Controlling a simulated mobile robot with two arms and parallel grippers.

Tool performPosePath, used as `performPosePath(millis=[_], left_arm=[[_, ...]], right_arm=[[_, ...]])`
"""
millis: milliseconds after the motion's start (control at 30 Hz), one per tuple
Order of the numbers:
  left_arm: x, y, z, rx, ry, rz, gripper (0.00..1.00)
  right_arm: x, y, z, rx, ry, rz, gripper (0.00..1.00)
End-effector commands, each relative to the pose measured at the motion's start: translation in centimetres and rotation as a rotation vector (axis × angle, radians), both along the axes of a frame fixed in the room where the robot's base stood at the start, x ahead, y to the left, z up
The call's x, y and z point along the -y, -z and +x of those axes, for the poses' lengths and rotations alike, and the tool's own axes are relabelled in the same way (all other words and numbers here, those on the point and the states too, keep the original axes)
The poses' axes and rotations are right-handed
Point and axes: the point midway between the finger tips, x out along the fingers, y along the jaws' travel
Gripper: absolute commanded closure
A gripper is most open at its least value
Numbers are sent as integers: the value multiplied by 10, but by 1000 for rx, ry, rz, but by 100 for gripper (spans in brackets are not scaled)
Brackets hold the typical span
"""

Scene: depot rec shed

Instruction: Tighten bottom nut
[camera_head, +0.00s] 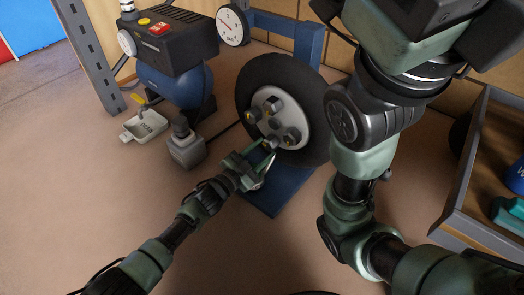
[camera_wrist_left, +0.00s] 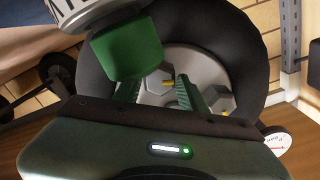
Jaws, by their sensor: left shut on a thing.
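The wheel is a black tyre (camera_head: 247,88) around a pale grey hub (camera_head: 283,112), upright on a blue stand (camera_head: 276,195). Several nuts sit on the hub, some with yellow showing. The bottom nut (camera_head: 272,141) is at the hub's lower edge. My left gripper (camera_head: 268,149) reaches up to it from the lower left, its green fingers shut around it and partly hiding it. In the left wrist view the two fingers (camera_wrist_left: 160,92) point at the hub (camera_wrist_left: 205,68), and the gripped nut is not clear there. My right gripper is out of view.
A compressor (camera_head: 172,82) with a blue tank stands left of the wheel. A small tray (camera_head: 145,128) and a grey block (camera_head: 186,150) are on the floor near it. My right arm fills the space right of the wheel. An open drawer or bin (camera_head: 462,168) is at right.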

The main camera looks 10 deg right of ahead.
Motion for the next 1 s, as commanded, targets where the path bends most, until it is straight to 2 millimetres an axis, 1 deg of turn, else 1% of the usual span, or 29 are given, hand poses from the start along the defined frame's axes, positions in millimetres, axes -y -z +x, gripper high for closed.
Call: performPosePath(millis=[167, 200, 267, 300, 567, 667, 767, 900, 1000], left_arm=[[0, 1, -1, -1, 1, 0, 99], [0, 1, -1, -1, 1, 0, 56], [0, 1, -1, -2, 1, -1, 39], [0, 1, -1, -2, 1, -1, 37], [0, 0, 0, -2, 1, -1, 37], [-4, -2, -3, -2, -1, -1, 37], [-15, -4, -11, -5, 0, -1, 37], [-35, -5, -27, -5, -1, 0, 37], [-47, -4, -37, -5, -1, 0, 37]], right_arm=[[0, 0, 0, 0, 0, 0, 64], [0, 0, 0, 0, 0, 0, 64], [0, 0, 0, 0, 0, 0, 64], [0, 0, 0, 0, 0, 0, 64], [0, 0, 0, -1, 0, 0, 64], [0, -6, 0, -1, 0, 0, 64], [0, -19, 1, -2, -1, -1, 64], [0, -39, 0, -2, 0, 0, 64], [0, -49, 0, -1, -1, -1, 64]])
